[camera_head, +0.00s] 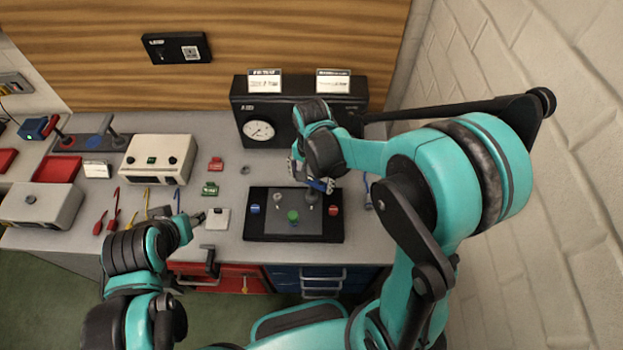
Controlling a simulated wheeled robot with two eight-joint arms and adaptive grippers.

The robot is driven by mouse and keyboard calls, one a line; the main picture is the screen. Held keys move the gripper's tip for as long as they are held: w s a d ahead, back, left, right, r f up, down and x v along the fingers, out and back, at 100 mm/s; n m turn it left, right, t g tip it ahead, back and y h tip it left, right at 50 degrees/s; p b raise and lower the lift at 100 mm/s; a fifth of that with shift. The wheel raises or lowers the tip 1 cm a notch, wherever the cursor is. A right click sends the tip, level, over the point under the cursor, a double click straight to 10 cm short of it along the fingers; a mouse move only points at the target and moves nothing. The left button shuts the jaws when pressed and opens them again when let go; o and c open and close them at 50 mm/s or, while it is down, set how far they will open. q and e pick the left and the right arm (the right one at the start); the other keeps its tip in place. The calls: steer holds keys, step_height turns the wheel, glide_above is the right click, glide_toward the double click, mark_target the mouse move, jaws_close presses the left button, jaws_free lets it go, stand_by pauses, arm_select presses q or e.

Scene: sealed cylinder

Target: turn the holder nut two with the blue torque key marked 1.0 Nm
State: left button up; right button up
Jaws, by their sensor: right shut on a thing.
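A black fixture (260,229) with a grey centre plate lies on the bench in front of the dial unit. It carries a blue cap on the left, a green knob (293,216) at the front, a red cap on the right and small metal fittings. Which fitting is nut two cannot be read. My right gripper (322,187) is above the fixture's back right part, shut on a blue tool, probably the torque key (329,185); its marking is not legible. The gripper hides much of it and its lower end. My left gripper (199,218) is low at the bench front, its fingers unclear.
A black unit with a dial (258,130) stands close behind the fixture. A white instrument box (158,158), red and green blocks, and several coloured hooked tools (113,207) lie to the left. A pale block (217,219) sits beside my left gripper. A brick wall bounds the right.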

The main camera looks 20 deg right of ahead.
steer(key=m, duration=0.2)
steer(key=shift+m+b, duration=0.3)
steer(key=shift+m, duration=1.3)
steer(key=shift+m, duration=0.8)
steer(key=shift+n, duration=0.3)
steer(key=shift+r+p, duration=1.6)
steer(key=shift+r, duration=0.9)
